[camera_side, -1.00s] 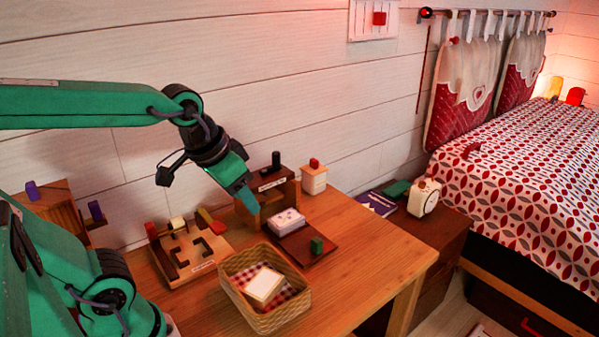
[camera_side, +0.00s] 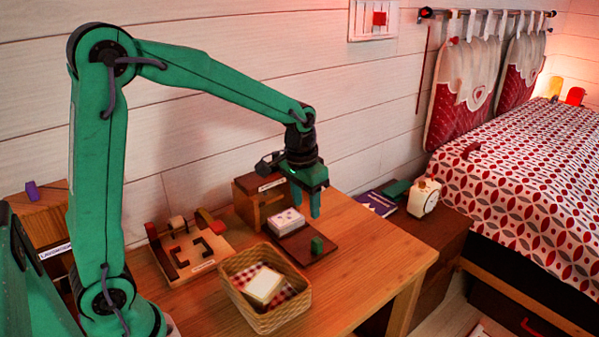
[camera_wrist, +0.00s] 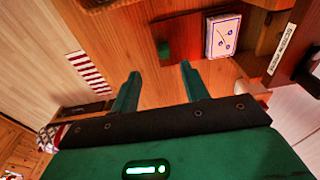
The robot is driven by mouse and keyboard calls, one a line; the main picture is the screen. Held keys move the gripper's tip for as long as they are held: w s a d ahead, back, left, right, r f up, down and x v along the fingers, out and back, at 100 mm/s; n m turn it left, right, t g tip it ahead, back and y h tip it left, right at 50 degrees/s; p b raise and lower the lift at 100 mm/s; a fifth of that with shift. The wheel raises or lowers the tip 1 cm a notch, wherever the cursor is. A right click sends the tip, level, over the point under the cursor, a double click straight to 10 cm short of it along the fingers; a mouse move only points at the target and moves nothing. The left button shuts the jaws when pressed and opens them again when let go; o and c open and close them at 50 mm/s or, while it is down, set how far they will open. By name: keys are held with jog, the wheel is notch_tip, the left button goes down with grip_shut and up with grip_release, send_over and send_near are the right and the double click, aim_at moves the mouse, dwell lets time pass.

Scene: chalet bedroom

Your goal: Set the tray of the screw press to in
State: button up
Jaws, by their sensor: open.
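The screw press (camera_side: 247,203) is a brown wooden box with a white label, standing on the desk by the wall. My arm hides its top. Its dark red-brown tray (camera_side: 300,241) extends out of the front, with a green block-shaped handle (camera_side: 317,245) at the outer end and a white card stack (camera_side: 287,221) on it. In the wrist view the tray (camera_wrist: 188,42), handle (camera_wrist: 164,50) and card stack (camera_wrist: 223,36) lie beyond my fingers. My gripper (camera_side: 306,205) is open and empty, pointing down above the tray's far side, apart from the handle.
A wicker basket (camera_side: 239,298) with a checked cloth and a pale block stands in front of the tray. A wooden slotted board (camera_side: 180,262) lies left of the press. The desk right of the tray (camera_side: 370,240) is clear. A bedside cabinet with a white clock (camera_side: 424,197) stands beyond.

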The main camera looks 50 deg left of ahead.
jog(key=g, duration=0.1)
send_over(317, 239)
notch_tip(317, 239, down, 7)
jog(key=shift+s+d+r, duration=0.1)
jog(key=shift+r, duration=0.05)
jog(key=shift+f, duration=3.9)
grip_shut()
